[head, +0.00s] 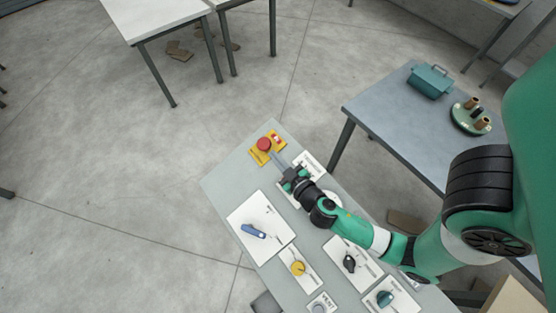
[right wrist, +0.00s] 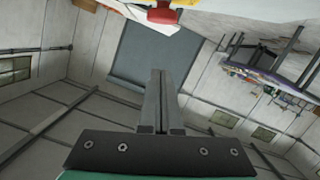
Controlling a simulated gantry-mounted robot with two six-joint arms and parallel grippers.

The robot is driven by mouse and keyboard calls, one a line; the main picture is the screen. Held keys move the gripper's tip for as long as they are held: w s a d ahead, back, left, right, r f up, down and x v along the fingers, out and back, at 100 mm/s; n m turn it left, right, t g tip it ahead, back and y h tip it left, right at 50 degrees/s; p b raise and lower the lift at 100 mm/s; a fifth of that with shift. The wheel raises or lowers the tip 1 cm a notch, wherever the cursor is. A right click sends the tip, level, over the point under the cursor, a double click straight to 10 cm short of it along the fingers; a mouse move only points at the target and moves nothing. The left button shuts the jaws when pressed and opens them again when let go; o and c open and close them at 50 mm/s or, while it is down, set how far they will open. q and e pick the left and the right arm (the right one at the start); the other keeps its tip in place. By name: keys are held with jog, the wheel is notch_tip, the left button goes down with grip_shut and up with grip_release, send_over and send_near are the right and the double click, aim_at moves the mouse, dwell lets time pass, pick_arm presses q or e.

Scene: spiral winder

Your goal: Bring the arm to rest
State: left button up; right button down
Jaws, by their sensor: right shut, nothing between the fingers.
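My right arm, green and black, reaches from the right over a grey panel table (head: 222,185) in the head view. My right gripper (head: 278,160) is at the far end of the panel, close to a red mushroom button (head: 264,144) on a yellow plate (head: 257,157). Its fingers are shut together and hold nothing. In the right wrist view the closed fingers (right wrist: 160,75) point up the picture, and the red button (right wrist: 161,14) shows at the top edge. I cannot tell whether the fingertips touch the button. My left gripper is not in view.
The panel also bears a blue handle (head: 254,231), a yellow knob (head: 298,268), a black knob (head: 349,262) and a teal knob (head: 384,298). A blue-grey table (head: 385,115) at the right holds a teal box (head: 431,81) and a round green tray (head: 459,124).

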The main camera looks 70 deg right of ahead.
jog(key=shift+s+a+r, duration=0.25)
jog(key=shift+s+a, duration=0.15)
jog(key=shift+s, duration=0.15)
jog(key=w+a+r+m+t, duration=0.1)
jog(key=w+a+r+t, duration=0.15)
jog(key=w+r, duration=0.6)
jog(key=w+a+r+m+t+h, duration=0.1)
jog(key=w+r+m+t, duration=0.15)
jog(key=r, duration=1.15)
jog(key=w+a+r+m+t, duration=0.1)
jog(key=w+a+r+t, duration=0.15)
jog(key=w+r, duration=0.6)
jog(key=s+a+r+n+t+y, duration=0.3)
jog(key=a+r+y, duration=0.1)
jog(key=r, duration=0.5)
jog(key=s+a+r+n+t+y, duration=0.3)
jog(key=s+a+r+y, duration=0.15)
jog(key=r, duration=0.55)
jog(key=s+a+r+n+t+y, duration=0.25)
jog(key=a+r+y, duration=0.2)
jog(key=r, duration=0.45)
notch_tip(320, 180, up, 13)
jog(key=n+p, duration=0.1)
jog(key=p, duration=1.1)
jog(key=shift+f+g+p, duration=0.2)
jog(key=shift+g+p, duration=0.1)
